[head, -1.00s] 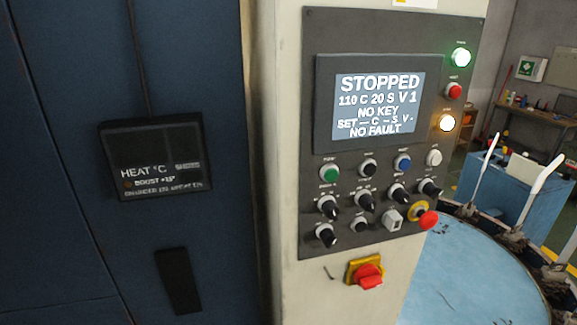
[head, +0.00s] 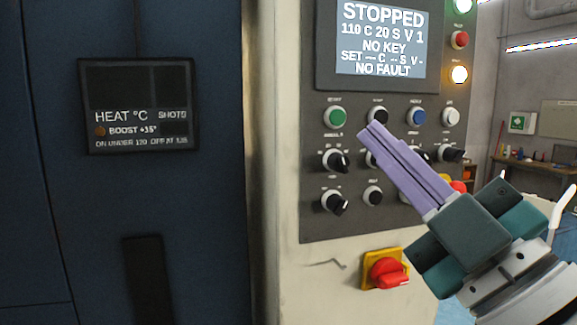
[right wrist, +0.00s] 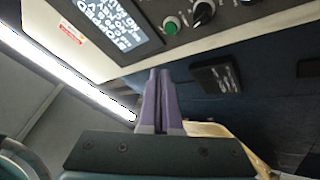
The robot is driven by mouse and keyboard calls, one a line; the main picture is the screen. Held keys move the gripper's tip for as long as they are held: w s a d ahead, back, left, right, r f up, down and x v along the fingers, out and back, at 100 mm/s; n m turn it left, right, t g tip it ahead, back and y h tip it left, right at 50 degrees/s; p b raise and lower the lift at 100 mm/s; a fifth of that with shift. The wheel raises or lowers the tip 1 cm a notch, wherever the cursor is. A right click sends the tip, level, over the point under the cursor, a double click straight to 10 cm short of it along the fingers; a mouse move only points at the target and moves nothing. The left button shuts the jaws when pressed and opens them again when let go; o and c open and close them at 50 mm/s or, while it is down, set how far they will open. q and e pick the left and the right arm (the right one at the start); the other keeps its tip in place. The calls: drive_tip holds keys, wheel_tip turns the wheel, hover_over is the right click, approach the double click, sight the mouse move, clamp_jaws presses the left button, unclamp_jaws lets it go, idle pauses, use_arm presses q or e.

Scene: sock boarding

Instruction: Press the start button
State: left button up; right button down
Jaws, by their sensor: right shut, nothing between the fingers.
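The green button (head: 336,117) is at the left of the top button row on the grey control panel (head: 312,222). Its label is too small to read surely. The display (head: 381,38) reads STOPPED, 110 C 20 S V 1, NO KEY and NO FAULT. My right gripper (head: 369,132) has its purple fingers together, tips right of and slightly below the green button in the head view. I cannot tell whether they touch the panel. In the right wrist view the shut fingers (right wrist: 158,73) point toward the green button (right wrist: 172,25), with a gap in the picture. My left gripper is out of view.
Black (head: 377,115), blue (head: 417,117) and white (head: 450,117) buttons share the row. Black knobs (head: 334,160) sit below, partly hidden by my gripper. A red switch on a yellow plate (head: 365,258) is lower down. A heat sign (head: 140,105) is on the dark door.

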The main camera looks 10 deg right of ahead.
sight(338, 117)
use_arm(q)
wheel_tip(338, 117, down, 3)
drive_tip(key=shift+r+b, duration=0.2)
drive_tip(key=shift+b, duration=0.5)
use_arm(e)
drive_tip(key=t, duration=0.1)
drive_tip(key=s+d+r+n+t, duration=0.1)
drive_tip(key=shift+s+d+n+t+y, duration=0.2)
drive_tip(key=shift+s+n+t+y, duration=0.1)
drive_tip(key=shift+t+y, duration=0.1)
drive_tip(key=shift+w, duration=0.1)
use_arm(q)
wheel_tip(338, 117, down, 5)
drive_tip(key=b, duration=0.5)
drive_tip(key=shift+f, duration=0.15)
use_arm(e)
drive_tip(key=w, duration=0.8)
drive_tip(key=shift+w+a, duration=0.35)
